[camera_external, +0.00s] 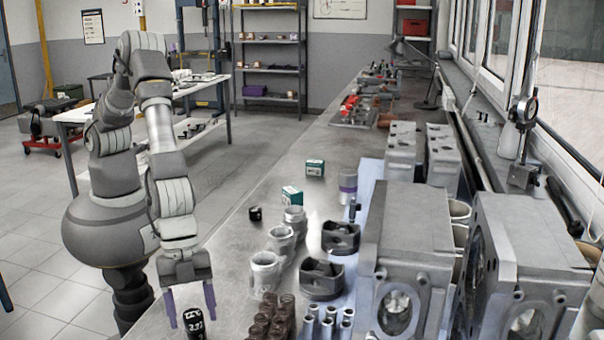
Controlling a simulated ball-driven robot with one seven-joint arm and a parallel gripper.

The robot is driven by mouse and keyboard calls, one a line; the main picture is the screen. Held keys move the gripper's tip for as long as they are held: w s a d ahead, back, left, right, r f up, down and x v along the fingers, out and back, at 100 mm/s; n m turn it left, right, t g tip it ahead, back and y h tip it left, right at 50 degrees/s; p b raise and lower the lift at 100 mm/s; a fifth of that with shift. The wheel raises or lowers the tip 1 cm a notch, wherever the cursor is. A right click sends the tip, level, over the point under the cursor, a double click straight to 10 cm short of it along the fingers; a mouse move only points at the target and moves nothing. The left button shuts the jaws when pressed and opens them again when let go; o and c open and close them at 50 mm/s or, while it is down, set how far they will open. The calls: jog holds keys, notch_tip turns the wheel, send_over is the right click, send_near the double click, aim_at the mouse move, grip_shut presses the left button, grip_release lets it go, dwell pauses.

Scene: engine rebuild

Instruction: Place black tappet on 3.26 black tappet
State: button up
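A black cylinder with white lettering (193,326), which looks like a black tappet, stands at the bottom edge of the picture on the near part of the bench. Its lettering is too blurred to read surely, and its lower part is cut off. My gripper (191,313) points down over it with its two purple fingers spread, one to each side. The fingers look apart from it, and I see nothing held. A small black piece (255,213) lies farther back on the bench; I cannot tell whether it is a tappet.
To the right stand grey metal cylinders (265,274), brown cylindrical parts (272,318), dark pistons (321,279) and large engine blocks (406,250). The bench surface (235,245) left of the cylinders is clear.

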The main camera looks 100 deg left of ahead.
jog(key=shift+r, duration=0.25)
jog(key=p+v, duration=0.3)
jog(key=v, duration=0.9)
jog(key=w+a+r+n+t, duration=0.25)
jog(key=a+r, duration=0.25)
jog(key=r, duration=0.4)
jog(key=w+a+r+n+t, duration=0.15)
jog(key=w+a+r, duration=0.3)
jog(key=r, duration=0.45)
jog(key=w+a+r+n+t, duration=0.1)
jog(key=w+a+r+t, duration=0.15)
jog(key=a+r, duration=0.55)
jog(key=s+a+r+n+t+y, duration=0.1)
jog(key=s+a+r, duration=0.3)
jog(key=r, duration=0.6)
jog(key=s+a+r+n+t+y, duration=0.1)
jog(key=s+a+r+n+t, duration=0.2)
jog(key=a+r, duration=0.4)
jog(key=s+a+r+n+t+y, duration=0.1)
jog(key=s+a+r, duration=0.3)
jog(key=r, duration=1)
jog(key=shift+s+a+n+t+y, duration=0.3)
jog(key=shift+s+a+n+t, duration=0.1)
jog(key=shift+a+t, duration=0.3)
